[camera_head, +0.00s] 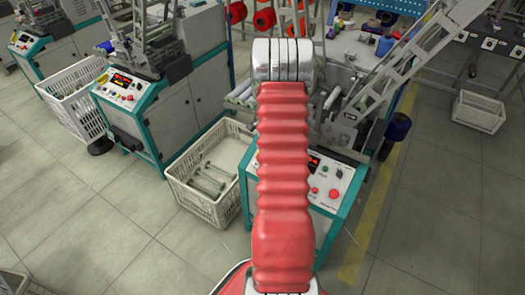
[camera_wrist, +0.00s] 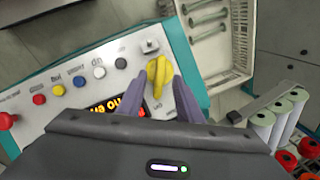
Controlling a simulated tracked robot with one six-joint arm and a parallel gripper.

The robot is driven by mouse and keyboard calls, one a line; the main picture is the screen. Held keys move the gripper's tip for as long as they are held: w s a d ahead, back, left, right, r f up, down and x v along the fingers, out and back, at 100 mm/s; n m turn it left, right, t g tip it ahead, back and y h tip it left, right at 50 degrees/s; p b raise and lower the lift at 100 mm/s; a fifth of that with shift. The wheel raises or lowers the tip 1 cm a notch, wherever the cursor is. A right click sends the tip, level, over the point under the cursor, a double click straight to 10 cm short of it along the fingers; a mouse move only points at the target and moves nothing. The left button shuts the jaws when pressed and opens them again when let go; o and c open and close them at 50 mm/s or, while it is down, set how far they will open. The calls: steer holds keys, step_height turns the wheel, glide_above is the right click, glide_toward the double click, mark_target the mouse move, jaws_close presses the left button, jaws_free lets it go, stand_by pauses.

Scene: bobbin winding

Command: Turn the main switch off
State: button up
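The main switch is taken to be the yellow rotary knob (camera_wrist: 157,74) on the light grey control panel (camera_wrist: 62,107) in the wrist view. Its handle points roughly up and down in the picture. My gripper (camera_wrist: 164,86) has its two purple-grey fingers apart, one on each side of the knob's lower part. I cannot tell whether they touch it. In the head view the panel (camera_head: 333,178) shows beside my red arm, which hides the knob and the gripper. The panel's orange display (camera_wrist: 104,107) is lit.
A row of coloured buttons and a red mushroom button (camera_wrist: 7,120) lie left of the knob. A white crate (camera_wrist: 221,42) with metal rods stands beside the machine. White rolls (camera_wrist: 279,120) and red spools (camera_wrist: 300,155) are at the right.

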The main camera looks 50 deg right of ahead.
steer(key=shift+x, duration=2.25)
steer(key=shift+c, duration=0.2)
